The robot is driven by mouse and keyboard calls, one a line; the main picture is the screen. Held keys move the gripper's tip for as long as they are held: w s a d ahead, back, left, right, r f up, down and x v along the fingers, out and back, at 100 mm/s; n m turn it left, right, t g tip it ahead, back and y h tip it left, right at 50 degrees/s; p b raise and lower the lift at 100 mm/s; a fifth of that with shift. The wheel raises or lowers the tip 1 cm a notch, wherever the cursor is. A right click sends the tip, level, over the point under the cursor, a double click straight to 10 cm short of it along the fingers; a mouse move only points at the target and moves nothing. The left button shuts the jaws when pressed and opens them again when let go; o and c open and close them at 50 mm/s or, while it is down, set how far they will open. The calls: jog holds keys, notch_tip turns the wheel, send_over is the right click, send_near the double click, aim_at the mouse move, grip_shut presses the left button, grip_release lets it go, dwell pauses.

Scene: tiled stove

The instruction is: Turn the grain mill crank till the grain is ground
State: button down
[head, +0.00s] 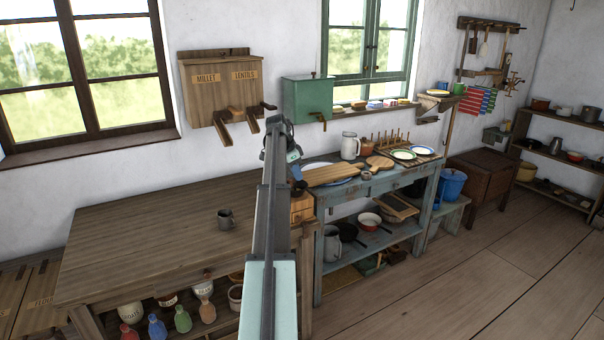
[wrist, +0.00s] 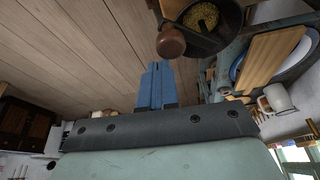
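The grain mill (head: 302,207) stands at the right end of the wooden table, mostly hidden behind my arm in the head view. Its wooden box shows there. In the wrist view its dark round hopper (wrist: 226,38) holds yellowish grain (wrist: 201,15). The crank's brown rounded knob (wrist: 171,42) shows just beyond my fingertips. My gripper (wrist: 158,66) has its blue fingers close together, with nothing visible between them. The fingers look apart from the knob, though the depth is hard to judge. In the head view my gripper (head: 296,172) is beside the mill, partly hidden.
A blue bench (head: 390,182) to the right bears a cutting board (head: 331,175), a white jug (head: 350,146) and plates. Millet and lentil bins (head: 220,85) hang on the wall behind. The table's left part is clear.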

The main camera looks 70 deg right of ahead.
aim_at(290, 178)
jog(key=shift+w+a, duration=0.2)
jog(key=shift+w, duration=1.55)
jog(key=shift+w+d+m, duration=0.1)
jog(key=shift+w+m, duration=0.3)
jog(key=shift+m, duration=0.3)
jog(key=shift+y, duration=0.3)
